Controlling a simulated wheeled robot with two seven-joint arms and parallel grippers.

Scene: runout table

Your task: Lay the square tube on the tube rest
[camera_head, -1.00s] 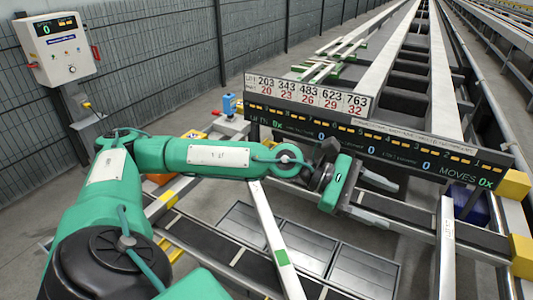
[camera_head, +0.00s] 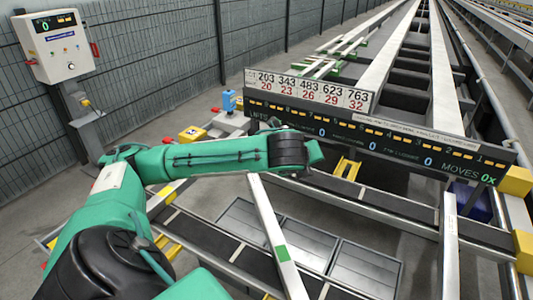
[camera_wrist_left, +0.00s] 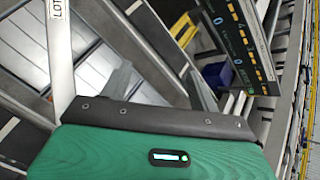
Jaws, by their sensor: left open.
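A pale bar (camera_head: 266,220) with a green band slants across the dark rails in the head view. Another pale bar (camera_head: 448,245) with a small label stands out at the lower right. I cannot tell for certain which is the square tube, and I cannot pick out the tube rest. My left gripper is hidden behind its own arm in the head view. In the left wrist view my left gripper (camera_wrist_left: 135,85) is open, with nothing seen held. A pale bar (camera_wrist_left: 62,60) with a "LOT" label shows at the left of that view. My right gripper is not in view.
A dark display board (camera_head: 370,138) with a number plate (camera_head: 308,92) spans the line. Yellow blocks (camera_head: 515,181) sit at its right end. A grey control box (camera_head: 63,47) stands by the fence. Grey floor panels (camera_head: 310,245) lie under the rails.

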